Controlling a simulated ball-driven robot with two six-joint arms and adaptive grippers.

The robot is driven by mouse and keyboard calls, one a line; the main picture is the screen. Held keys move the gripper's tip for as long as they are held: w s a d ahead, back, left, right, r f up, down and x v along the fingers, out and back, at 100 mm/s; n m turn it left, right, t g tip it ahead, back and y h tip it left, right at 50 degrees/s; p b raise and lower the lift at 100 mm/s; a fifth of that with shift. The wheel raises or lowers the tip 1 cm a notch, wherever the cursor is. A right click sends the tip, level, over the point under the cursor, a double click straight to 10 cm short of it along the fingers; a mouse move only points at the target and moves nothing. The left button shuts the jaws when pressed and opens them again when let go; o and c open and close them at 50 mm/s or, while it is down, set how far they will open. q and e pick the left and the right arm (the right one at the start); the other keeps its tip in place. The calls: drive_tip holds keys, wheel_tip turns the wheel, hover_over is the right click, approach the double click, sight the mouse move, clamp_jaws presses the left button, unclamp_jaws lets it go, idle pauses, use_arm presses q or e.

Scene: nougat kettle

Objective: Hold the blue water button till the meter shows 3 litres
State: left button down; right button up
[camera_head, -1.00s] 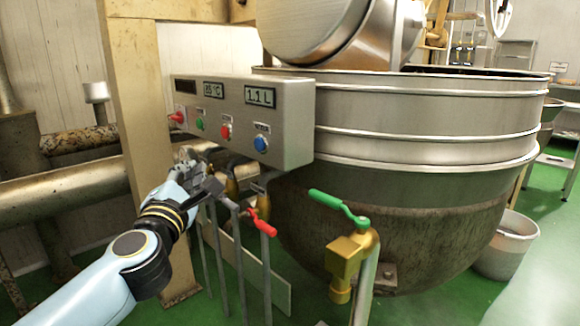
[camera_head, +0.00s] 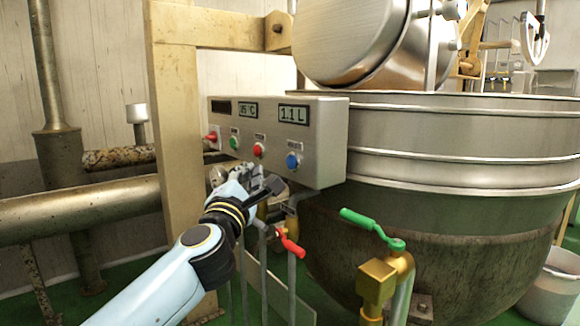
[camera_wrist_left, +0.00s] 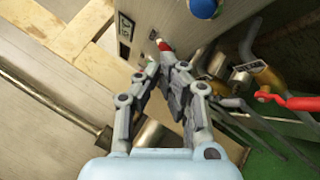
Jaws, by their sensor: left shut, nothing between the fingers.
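The blue water button (camera_head: 293,161) is at the right end of the grey control panel's front. It also shows at the top edge of the left wrist view (camera_wrist_left: 203,8). The meter (camera_head: 294,114) above it reads 1.1 L. My left gripper (camera_head: 245,176) is in front of the panel's lower edge, to the left of and slightly below the blue button, apart from it. In the left wrist view its fingers (camera_wrist_left: 165,72) are shut with nothing between them. My right gripper is in neither view.
Red (camera_head: 259,150) and green (camera_head: 234,142) buttons and a red knob (camera_head: 211,137) sit left of the blue one. A red-handled valve (camera_head: 290,244) and a green-handled valve (camera_head: 372,228) stick out below. The big steel kettle (camera_head: 460,135) stands right of the panel.

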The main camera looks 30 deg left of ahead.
sight(291, 163)
use_arm(q)
drive_tip(key=w, duration=0.1)
drive_tip(key=w+d, duration=0.1)
drive_tip(key=w, duration=0.1)
drive_tip(key=w+d, duration=0.1)
drive_tip(key=w, duration=0.1)
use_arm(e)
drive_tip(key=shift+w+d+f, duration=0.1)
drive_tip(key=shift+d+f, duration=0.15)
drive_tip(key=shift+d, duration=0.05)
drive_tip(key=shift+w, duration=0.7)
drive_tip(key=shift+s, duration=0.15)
